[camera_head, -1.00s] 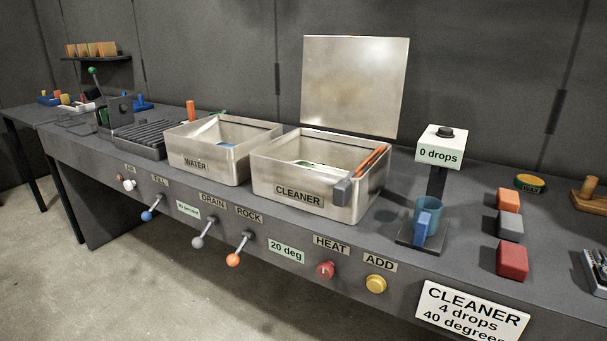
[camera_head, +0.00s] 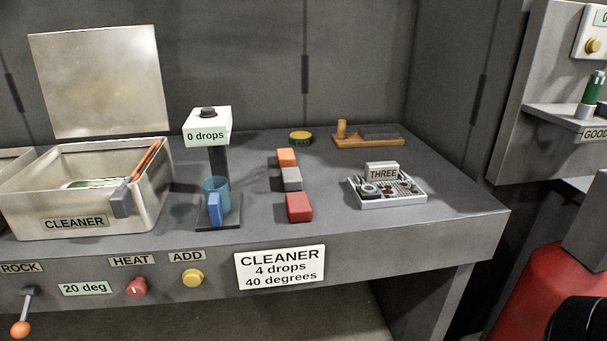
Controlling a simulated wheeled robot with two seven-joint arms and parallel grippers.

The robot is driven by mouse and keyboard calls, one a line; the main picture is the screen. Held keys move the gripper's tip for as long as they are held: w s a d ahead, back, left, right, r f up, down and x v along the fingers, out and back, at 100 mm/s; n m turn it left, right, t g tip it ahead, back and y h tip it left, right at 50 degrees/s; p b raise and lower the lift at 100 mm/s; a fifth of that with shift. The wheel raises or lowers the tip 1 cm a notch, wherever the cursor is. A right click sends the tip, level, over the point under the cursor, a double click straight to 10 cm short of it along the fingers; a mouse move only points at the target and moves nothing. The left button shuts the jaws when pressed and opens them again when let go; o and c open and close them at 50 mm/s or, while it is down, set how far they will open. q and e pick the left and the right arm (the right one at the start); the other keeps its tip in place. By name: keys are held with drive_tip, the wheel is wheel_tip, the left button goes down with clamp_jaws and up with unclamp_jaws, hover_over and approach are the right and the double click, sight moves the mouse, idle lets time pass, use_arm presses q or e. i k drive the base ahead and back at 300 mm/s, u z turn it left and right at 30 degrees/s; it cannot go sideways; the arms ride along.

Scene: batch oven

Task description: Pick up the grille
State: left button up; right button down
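I cannot make out with certainty which thing is the grille. A pale tray (camera_head: 409,200) with a perforated or grid-like floor sits on the right part of the bench, with several small parts in it and a "THREE" sign (camera_head: 382,171) on it. A metal CLEANER tank (camera_head: 130,215) stands at the left, with something greenish inside and a grey block with an orange-brown bar on its right rim.
The bench (camera_head: 440,222) holds a blue cup (camera_head: 215,205) under a "0 drops" dispenser (camera_head: 207,126), orange, grey and red blocks (camera_head: 299,208), a round yellow-green tin (camera_head: 300,137) and a wooden board (camera_head: 368,142). A red cylinder (camera_head: 545,290) stands right of the bench, beneath a GOOD shelf.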

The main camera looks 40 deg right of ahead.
sight(382, 185)
drive_tip(key=z, duration=1.65)
